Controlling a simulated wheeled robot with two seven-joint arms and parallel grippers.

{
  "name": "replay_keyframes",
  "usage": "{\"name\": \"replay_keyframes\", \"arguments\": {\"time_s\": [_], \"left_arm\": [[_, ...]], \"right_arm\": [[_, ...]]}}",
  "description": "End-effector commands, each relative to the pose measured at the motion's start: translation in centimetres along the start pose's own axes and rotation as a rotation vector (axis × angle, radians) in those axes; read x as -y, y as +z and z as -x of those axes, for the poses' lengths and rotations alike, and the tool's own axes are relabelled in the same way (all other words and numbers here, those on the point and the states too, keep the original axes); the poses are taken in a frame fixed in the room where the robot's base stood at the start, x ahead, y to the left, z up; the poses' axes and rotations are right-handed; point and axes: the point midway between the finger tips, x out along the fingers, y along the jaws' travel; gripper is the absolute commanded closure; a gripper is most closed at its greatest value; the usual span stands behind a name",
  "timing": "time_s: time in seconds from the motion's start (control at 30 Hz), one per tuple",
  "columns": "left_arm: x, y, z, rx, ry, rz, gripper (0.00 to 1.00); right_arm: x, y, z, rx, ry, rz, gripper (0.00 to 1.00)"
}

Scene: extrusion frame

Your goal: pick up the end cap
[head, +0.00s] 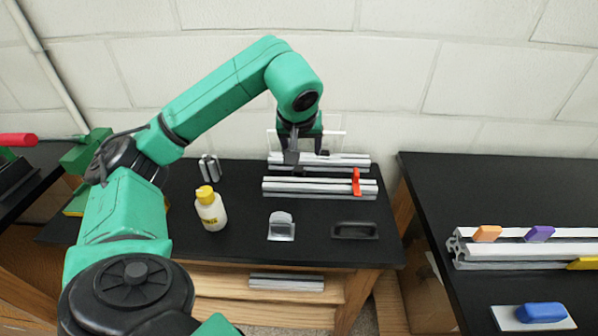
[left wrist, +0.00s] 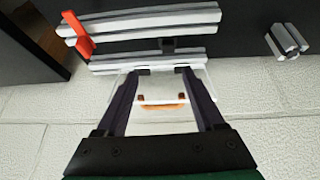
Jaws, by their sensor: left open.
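No part is plainly recognisable as the end cap; I cannot tell which it is. Candidates are a small grey piece (head: 281,227) at the front middle of the black table and a dark recessed piece (head: 355,231) to its right. My left gripper (head: 307,155) points down over the rear aluminium rail (head: 345,163) at the table's back. In the left wrist view, its two dark fingers (left wrist: 160,74) stand apart, with a clear panel and an orange-brown strip (left wrist: 163,105) showing between them. I cannot tell whether they touch anything. My right gripper is not in view.
A second rail (head: 310,188) with a red clip (head: 356,182) lies in front. A yellow-capped bottle (head: 210,209) and a short profile piece (head: 210,168) stand left. The right-hand table holds a long profile (head: 525,249) and a blue block (head: 540,312).

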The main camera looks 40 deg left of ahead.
Motion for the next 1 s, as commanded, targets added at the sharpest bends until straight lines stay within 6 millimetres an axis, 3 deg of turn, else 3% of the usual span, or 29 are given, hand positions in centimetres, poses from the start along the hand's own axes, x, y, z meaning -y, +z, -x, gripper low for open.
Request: {"name": "replay_keyframes", "arguments": {"time_s": [0.1,0.4,0.57,0.73,1.0], "left_arm": [[1.4,-0.5,-0.9,-0.009,-0.051,-0.009,0.3],[1.5,-0.5,-8.0,-0.005,-0.044,-0.008,0.3],[1.6,-0.5,-10.0,-0.005,-0.043,-0.008,0.3],[1.8,-0.6,-13.3,-0.005,-0.04,-0.007,0.3],[1.9,-0.5,-14.4,-0.008,-0.039,-0.008,0.3]], "right_arm": [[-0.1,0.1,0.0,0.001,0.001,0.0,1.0],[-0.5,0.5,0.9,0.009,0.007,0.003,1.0],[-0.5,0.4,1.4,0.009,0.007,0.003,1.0],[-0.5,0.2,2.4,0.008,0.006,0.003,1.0],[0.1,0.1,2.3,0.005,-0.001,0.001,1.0]]}}
